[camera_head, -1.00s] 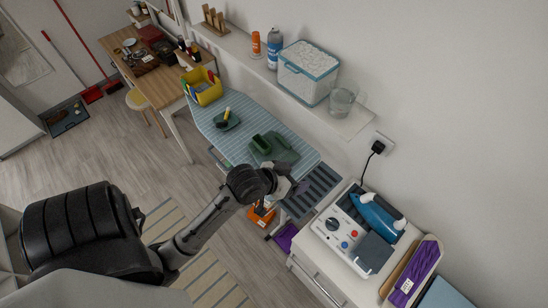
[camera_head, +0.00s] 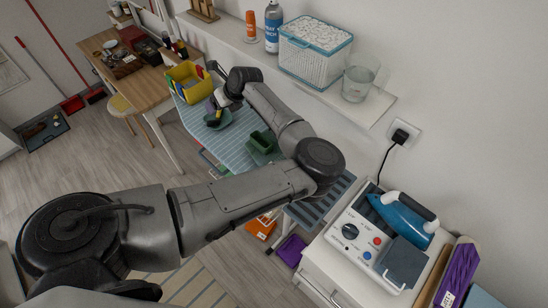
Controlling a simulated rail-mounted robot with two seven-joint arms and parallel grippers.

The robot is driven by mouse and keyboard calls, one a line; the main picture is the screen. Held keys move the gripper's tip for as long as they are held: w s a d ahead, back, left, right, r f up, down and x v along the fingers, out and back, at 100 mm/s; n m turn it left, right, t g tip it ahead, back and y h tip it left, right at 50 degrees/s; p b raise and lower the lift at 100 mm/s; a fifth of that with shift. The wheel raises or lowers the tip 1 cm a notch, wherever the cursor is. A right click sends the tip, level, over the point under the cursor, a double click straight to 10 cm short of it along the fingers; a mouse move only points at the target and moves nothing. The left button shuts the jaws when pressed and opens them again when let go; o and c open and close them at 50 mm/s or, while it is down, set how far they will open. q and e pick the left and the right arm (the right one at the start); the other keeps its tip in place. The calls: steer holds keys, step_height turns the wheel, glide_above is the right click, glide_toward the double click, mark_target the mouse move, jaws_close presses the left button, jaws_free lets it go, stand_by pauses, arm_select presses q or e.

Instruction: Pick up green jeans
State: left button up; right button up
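The green jeans (camera_head: 266,156) look like the folded dark green cloth on the striped ironing board (camera_head: 230,147). A small darker green piece lies on top of it, and my arm hides part of its right side. My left gripper (camera_head: 215,108) is at the far left part of the board, above a dark teal dish (camera_head: 220,123) with a small yellow item, beyond the green cloth. The fingers are small and partly hidden, so I cannot tell if they are open. My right gripper is not in view.
A yellow caddy (camera_head: 190,82) stands at the board's far end. A wall shelf (camera_head: 372,108) above the board holds a white basket (camera_head: 313,53), a glass jug (camera_head: 357,80) and bottles.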

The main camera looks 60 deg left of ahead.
arm_select(q)
steer(key=w+d+f+t+h+b, duration=0.2)
steer(key=w+d+f+t+h, duration=0.3)
steer(key=w+d, duration=0.6)
steer(key=h+p, duration=0.1)
steer(key=h, duration=0.1)
glide_above(269, 152)
steer(key=shift+n+g, duration=0.3)
steer(key=f, duration=0.7)
steer(key=shift+w+a+f, duration=0.1)
steer(key=shift+a+f, duration=0.15)
steer(key=shift+a, duration=0.05)
steer(key=shift+f, duration=0.7)
step_height(269, 152, down, 4)
steer(key=shift+r+p, duration=0.1)
steer(key=shift+p, duration=0.3)
steer(key=shift+f, duration=0.65)
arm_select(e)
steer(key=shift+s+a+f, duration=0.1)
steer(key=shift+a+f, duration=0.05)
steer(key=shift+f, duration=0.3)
arm_select(q)
steer(key=shift+w, duration=0.1)
steer(key=shift+r, duration=0.1)
jaws_close()
